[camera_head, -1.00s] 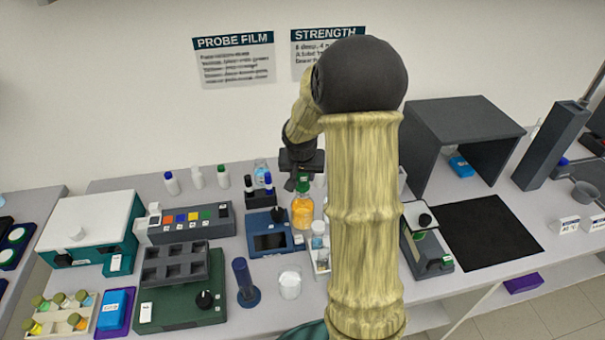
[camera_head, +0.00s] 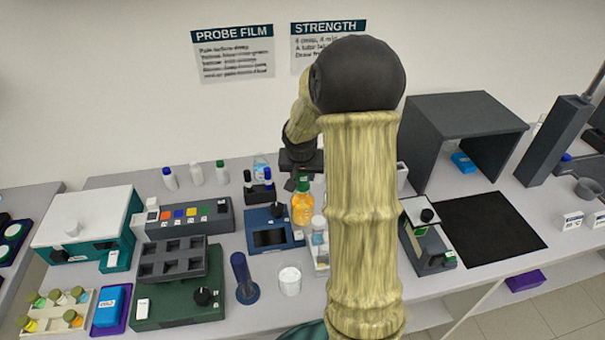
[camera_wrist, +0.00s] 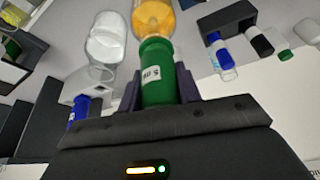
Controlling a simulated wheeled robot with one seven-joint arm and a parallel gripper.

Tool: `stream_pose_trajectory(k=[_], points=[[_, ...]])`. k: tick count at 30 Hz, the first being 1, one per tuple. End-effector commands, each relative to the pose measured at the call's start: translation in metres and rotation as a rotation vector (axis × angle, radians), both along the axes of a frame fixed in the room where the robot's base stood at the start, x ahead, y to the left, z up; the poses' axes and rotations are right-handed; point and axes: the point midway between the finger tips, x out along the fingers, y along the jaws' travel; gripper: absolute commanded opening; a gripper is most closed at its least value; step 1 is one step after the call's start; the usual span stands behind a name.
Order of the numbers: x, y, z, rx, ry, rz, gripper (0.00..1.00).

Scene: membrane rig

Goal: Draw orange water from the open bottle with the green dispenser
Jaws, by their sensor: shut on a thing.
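The bottle of orange water (camera_head: 302,212) stands on the bench at the middle, left of my arm. It also shows at the top of the wrist view (camera_wrist: 154,18). The green dispenser (camera_wrist: 158,75) has a white label and is in my gripper (camera_wrist: 160,88), its far end at the mouth of the orange bottle. It also shows as a green piece above the bottle in the head view (camera_head: 303,183). My gripper is shut on the dispenser. My arm hides part of the bench, and how deep the tip reaches is unclear.
A blue device (camera_head: 270,238) stands close left of the bottle. A black rack with dispensers (camera_head: 259,192) is behind it. A black mat (camera_head: 490,229) lies clear at right.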

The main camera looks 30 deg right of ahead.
Motion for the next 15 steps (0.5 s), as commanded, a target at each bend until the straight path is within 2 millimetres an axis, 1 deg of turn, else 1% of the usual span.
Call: stream_pose_trajectory(k=[10, 15], points=[[-0.0002, 0.0, -0.01, 0.001, 0.001, 0.0, 0.06], [-0.0002, 0.0, -0.0068, 0.001, 0.001, -0.001, 0.06]])
